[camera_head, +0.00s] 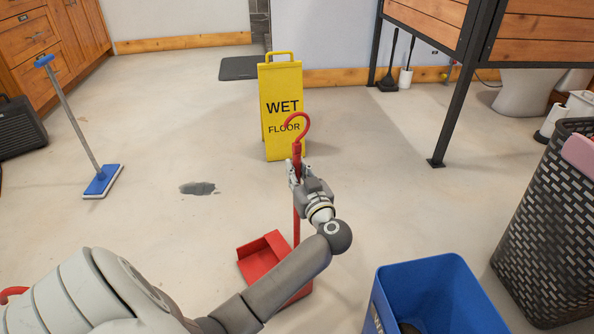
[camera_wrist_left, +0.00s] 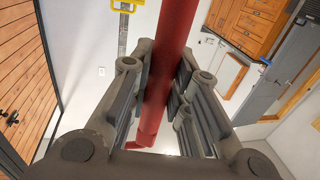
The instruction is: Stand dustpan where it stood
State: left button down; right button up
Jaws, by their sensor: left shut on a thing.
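The red dustpan (camera_head: 264,256) has a long upright handle that ends in a hook at the top. My left gripper (camera_head: 297,174) is shut on the handle, a little below the hook. In the left wrist view the red handle (camera_wrist_left: 168,45) runs between the two fingers of my left gripper (camera_wrist_left: 160,85). The pan is low, at or just above the concrete floor; I cannot tell whether it touches. My left forearm hides part of the pan and the lower handle. My right gripper is not in view.
A yellow wet floor sign (camera_head: 282,110) stands behind the dustpan. A dark wet patch (camera_head: 198,188) lies to the left, near a blue mop (camera_head: 103,181). A blue bin (camera_head: 435,285) and a dark woven basket (camera_head: 548,230) stand at right. Floor left of the pan is clear.

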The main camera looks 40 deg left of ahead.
pick_arm(q)
jog(key=shift+f, duration=0.4)
jog(key=c, duration=1.3)
grip_release()
jog(key=shift+f, duration=0.15)
